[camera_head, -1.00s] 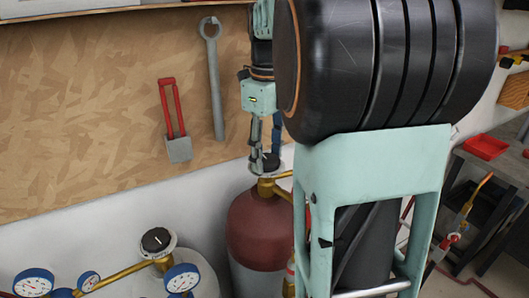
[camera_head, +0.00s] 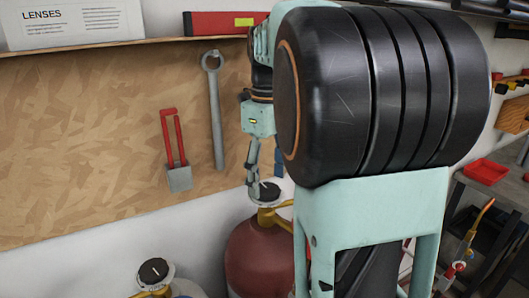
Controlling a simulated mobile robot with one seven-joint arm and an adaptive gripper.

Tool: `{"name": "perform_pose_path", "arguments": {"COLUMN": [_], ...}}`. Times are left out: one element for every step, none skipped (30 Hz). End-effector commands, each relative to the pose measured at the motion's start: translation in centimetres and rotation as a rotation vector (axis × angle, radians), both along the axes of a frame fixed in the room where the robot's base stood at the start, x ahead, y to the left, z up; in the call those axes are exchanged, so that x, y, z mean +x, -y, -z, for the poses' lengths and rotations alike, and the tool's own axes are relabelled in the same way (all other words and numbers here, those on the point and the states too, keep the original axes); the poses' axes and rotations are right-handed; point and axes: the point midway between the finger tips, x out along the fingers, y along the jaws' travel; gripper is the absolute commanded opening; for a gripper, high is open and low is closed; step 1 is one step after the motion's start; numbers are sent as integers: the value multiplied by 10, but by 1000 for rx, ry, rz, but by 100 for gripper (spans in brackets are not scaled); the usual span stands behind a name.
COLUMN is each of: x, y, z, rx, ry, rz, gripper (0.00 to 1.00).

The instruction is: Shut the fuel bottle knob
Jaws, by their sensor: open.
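The red-topped bottle (camera_head: 257,258) stands behind my arm, its right side hidden by it. Its dark round knob (camera_head: 266,191) sits on a brass valve (camera_head: 268,214) at the top. My gripper (camera_head: 254,194) points down at this knob, its fingertips at the knob's left side; whether they touch it I cannot tell. The jaws are open, and part of the far finger is hard to make out. A second bottle at the lower left has a black knob (camera_head: 154,271) with a white mark. Which bottle is the fuel bottle is not labelled in view.
A shelf above holds a LENSES box (camera_head: 70,24) and a red level (camera_head: 220,22). A red tray (camera_head: 486,171) is at the right.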

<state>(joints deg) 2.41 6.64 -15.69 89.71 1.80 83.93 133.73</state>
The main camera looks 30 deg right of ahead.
Motion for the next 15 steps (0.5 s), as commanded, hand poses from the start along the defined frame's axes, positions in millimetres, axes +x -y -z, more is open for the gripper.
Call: {"name": "perform_pose_path", "arguments": {"x": [1, 1, 1, 1, 1, 1, 1, 1, 1, 1, 1, 1, 1, 1, 1], "y": [0, 1, 1, 1, 1, 1, 1, 0, 1, 1, 1, 0, 0, 0, 0], "z": [-11, -16, -24, -31, -37, -45, -51, -57, -63, -68, -73, -79, -82, -86, -89], "rx": [-2, -2, -2, -2, -2, -2, -2, -2, -1, -1, -1, -1, -2, -1, -1], "ry": [5, 5, 5, 5, 5, 5, 5, 3, 4, 4, 4, 4, 3, 3, 3], "rz": [0, 1, 1, 1, 1, 1, 1, 1, 1, 1, 1, 1, 1, 1, 1], "gripper": [62, 62, 62, 62, 62, 62, 62, 62, 62, 62, 62, 62, 62, 62, 62]}}
